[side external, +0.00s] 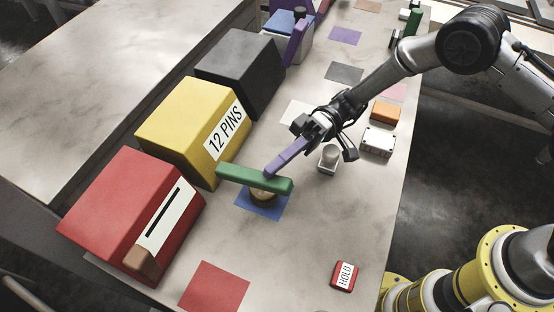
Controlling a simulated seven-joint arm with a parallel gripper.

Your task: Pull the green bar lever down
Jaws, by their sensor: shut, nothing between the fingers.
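The green bar lever (240,178) lies nearly level, running left to right with its right end slightly lower. It sits over a round brass-coloured base (263,197) on a blue square (271,211). My gripper (304,128) is above and right of the bar, with its jaws shut. A purple bar-shaped piece (288,156) runs from just below my gripper down to the green bar's right half. Its lower end overlaps the bar in the picture; I cannot tell whether they touch, or whether the purple piece belongs to my gripper.
A red box (115,200), a yellow box (180,115) marked "12 PINS" and a black box (235,65) line the left. A grey knob (330,155), a white block (378,141) and an orange block (385,111) stand right. A red HOLD block (344,276) is in front.

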